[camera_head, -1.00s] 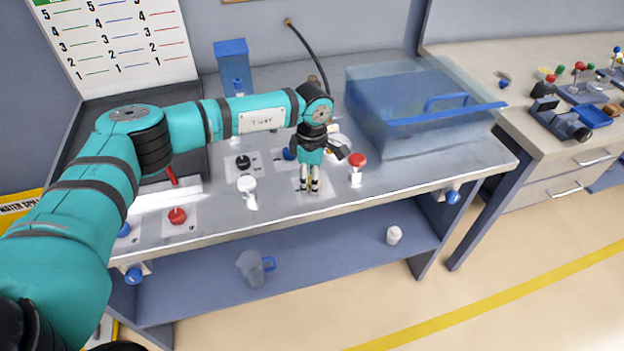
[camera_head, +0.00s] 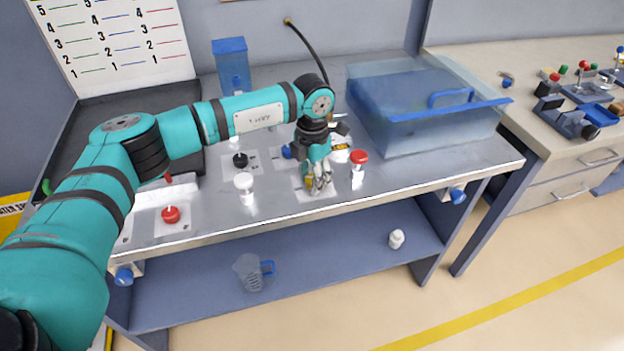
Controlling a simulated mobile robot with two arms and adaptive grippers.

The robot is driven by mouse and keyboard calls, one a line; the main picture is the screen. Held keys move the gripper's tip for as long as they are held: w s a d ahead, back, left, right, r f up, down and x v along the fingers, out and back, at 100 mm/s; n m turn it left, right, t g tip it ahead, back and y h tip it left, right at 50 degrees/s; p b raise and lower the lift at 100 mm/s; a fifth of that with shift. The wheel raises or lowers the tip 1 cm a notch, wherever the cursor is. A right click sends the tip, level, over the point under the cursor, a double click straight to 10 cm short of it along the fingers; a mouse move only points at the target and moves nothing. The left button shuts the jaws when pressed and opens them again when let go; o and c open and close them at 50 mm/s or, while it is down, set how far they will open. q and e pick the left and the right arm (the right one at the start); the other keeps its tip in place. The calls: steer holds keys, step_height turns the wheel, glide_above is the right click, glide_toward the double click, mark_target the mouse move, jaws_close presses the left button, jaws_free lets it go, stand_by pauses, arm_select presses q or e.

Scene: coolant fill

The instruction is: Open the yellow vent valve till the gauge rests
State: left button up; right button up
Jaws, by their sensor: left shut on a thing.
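My left gripper (camera_head: 318,186) comes in from the left over the front of the metal bench. It points down at a pale square plate (camera_head: 313,195) and is shut on a small yellow part, which I take for the yellow vent valve (camera_head: 310,182). The fingers hide most of the valve, so its turn angle cannot be read. A small round whitish and yellow item (camera_head: 341,146) shows partly behind the wrist; I cannot tell whether it is the gauge, and no needle can be read. My right gripper is not in view.
A red-capped knob (camera_head: 359,158) stands close to the right of the gripper. A white-capped post (camera_head: 244,184), a black knob (camera_head: 240,160) and a red knob (camera_head: 171,214) are to the left. A clear blue bin (camera_head: 430,115) fills the back right. A jug (camera_head: 250,271) sits below.

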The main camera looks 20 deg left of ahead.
arm_select(q)
steer(key=shift+r+n+b, duration=0.1)
steer(key=shift+n+b, duration=0.35)
steer(key=shift+n, duration=1.75)
steer(key=o, duration=1.1)
steer(key=shift+o, duration=0.2)
step_height(320, 180, up, 12)
